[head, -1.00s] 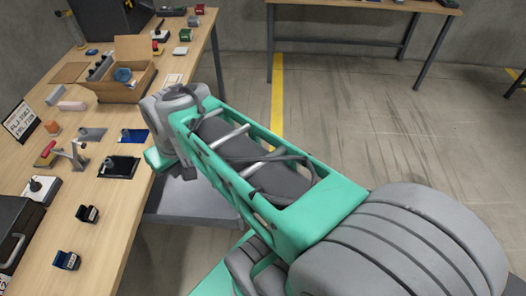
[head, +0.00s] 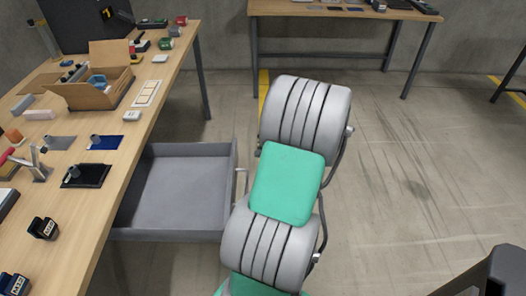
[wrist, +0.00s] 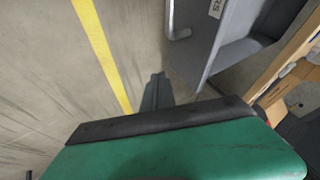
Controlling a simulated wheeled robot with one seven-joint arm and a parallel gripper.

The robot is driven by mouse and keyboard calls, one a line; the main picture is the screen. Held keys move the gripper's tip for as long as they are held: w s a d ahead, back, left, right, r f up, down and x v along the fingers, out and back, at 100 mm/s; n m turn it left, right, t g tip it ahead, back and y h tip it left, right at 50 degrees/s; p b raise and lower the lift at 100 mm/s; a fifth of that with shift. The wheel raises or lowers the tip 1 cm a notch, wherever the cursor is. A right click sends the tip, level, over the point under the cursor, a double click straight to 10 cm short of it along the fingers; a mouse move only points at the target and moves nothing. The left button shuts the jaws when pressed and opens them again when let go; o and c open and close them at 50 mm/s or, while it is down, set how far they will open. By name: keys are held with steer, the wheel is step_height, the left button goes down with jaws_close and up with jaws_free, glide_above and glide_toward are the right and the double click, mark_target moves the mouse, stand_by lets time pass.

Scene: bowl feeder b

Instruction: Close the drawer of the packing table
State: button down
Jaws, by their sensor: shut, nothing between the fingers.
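The packing table (head: 125,165) runs along the left of the head view. Its grey drawer (head: 180,185) stands open and looks empty, sticking out from the table's right side over the floor. The drawer's bar handle (head: 241,188) is on its right-hand front, partly behind my arm. In the wrist view the drawer front (wrist: 200,35) carries a white label, and the handle (wrist: 180,33) shows at the top. My gripper (wrist: 157,82) is shut and empty, below and left of the handle in that view, apparently apart from it. In the head view my gripper is hidden.
On the tabletop are a cardboard box (head: 95,88), a black tray (head: 86,175), a blue pad (head: 105,142) and several small items. Another table (head: 340,12) stands at the back. The floor right of the drawer is clear, with a yellow line (wrist: 100,50).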

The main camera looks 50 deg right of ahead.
steer(key=w+a+f, duration=0.2)
steer(key=w+f, duration=0.1)
steer(key=w, duration=0.3)
steer(key=shift+a+f, duration=0.2)
steer(key=shift+f, duration=0.1)
